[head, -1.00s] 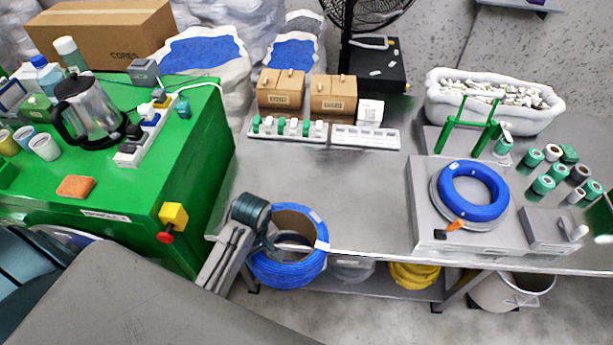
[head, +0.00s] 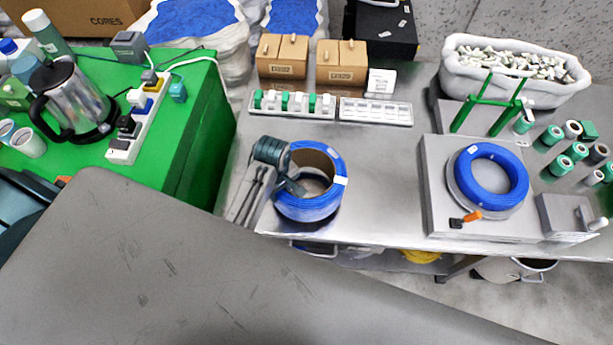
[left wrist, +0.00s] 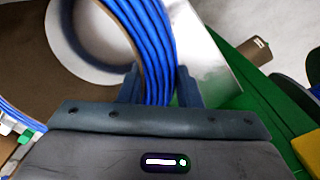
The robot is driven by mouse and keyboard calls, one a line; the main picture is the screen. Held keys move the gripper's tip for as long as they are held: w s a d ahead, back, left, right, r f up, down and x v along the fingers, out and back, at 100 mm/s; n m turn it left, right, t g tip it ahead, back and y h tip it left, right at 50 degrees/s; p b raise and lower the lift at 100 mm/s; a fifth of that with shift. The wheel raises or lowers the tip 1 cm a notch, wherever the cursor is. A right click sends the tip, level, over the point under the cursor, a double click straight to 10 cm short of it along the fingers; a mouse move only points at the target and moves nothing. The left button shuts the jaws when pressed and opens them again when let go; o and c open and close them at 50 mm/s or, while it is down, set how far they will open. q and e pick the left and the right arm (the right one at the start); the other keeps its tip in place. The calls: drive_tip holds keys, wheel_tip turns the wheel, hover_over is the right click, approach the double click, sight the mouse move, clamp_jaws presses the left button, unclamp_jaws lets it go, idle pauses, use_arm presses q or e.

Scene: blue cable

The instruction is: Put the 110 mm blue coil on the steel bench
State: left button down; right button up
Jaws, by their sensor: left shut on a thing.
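A thick blue coil (head: 311,208) with a brown inner core and a white label is at the left front part of the steel bench (head: 370,190). My left gripper (head: 293,186) is shut on the left side of its wall. In the left wrist view the blue windings (left wrist: 152,45) stand between the two fingers of my left gripper (left wrist: 160,88). The coil appears over the bench top; I cannot tell whether its underside touches it. My right gripper is not in view.
Another blue coil (head: 487,176) lies on a grey device at the right. Cardboard boxes (head: 340,62) and white trays (head: 375,111) stand at the back. A green table (head: 190,135) is at the left. The bench middle is clear.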

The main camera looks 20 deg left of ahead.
use_arm(q)
drive_tip(key=w+d+f+p, duration=0.4)
drive_tip(key=w, duration=0.3)
drive_tip(key=shift+w+d, duration=0.35)
drive_tip(key=shift+d, duration=0.05)
drive_tip(key=c, duration=1)
unclamp_jaws()
drive_tip(key=shift+s+f, duration=0.15)
drive_tip(key=shift+c, duration=0.2)
wheel_tip(320, 180, up, 12)
drive_tip(key=b, duration=0.3)
drive_tip(key=shift+b, duration=0.4)
